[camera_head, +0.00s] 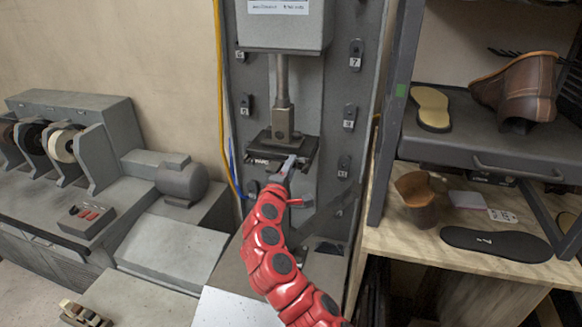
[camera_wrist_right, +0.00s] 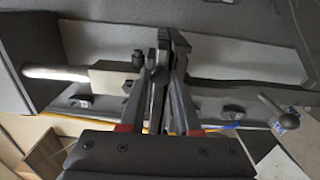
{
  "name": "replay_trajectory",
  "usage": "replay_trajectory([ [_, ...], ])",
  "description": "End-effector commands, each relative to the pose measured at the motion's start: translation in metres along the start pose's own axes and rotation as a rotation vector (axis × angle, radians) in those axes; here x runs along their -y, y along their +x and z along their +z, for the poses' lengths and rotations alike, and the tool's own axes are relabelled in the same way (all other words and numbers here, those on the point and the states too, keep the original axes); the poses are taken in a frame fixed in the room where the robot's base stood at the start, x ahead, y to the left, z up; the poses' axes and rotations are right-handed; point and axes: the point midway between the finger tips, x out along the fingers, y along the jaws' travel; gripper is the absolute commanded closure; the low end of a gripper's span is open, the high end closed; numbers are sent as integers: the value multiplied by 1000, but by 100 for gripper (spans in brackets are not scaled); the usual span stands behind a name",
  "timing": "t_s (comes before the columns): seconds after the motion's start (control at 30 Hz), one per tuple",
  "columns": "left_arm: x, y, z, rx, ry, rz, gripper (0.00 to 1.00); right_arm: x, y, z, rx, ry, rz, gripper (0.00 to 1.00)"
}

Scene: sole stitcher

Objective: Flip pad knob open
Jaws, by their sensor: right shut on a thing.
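The machine's dark pad assembly (camera_head: 262,153) hangs under a metal block and shaft in the head view. My right gripper (camera_head: 288,164) reaches up to its front right side from below, on the red arm. In the right wrist view the two fingers of my right gripper (camera_wrist_right: 170,52) are close together, with a thin dark part between them. They are shut on what appears to be the pad knob; the fingers mostly hide it, so its exact angle cannot be told. My left gripper is not in view.
The press column (camera_head: 283,90) stands above the pad, with numbered black switches on the panel around it. A shelf (camera_head: 490,145) with shoes and soles is at the right. A grinding machine (camera_head: 75,150) stands at the left. A ball-ended lever (camera_wrist_right: 272,106) shows in the wrist view.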

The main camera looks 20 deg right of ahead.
Motion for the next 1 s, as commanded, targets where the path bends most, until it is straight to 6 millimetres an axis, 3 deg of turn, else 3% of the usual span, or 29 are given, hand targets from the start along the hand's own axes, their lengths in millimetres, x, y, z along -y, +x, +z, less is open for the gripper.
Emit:
replay_trajectory([
  [0.13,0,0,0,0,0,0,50,1,0,0,-1,0,-1,100],
  [0.17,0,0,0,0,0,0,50,1,0,0,-1,0,-1,67],
  [0.3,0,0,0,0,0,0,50,0,0,0,0,0,-1,42],
  [0.73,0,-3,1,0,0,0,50,1,-5,0,2,1,1,41],
  [1.0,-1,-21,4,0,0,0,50,4,-43,-1,-3,0,4,41],
])
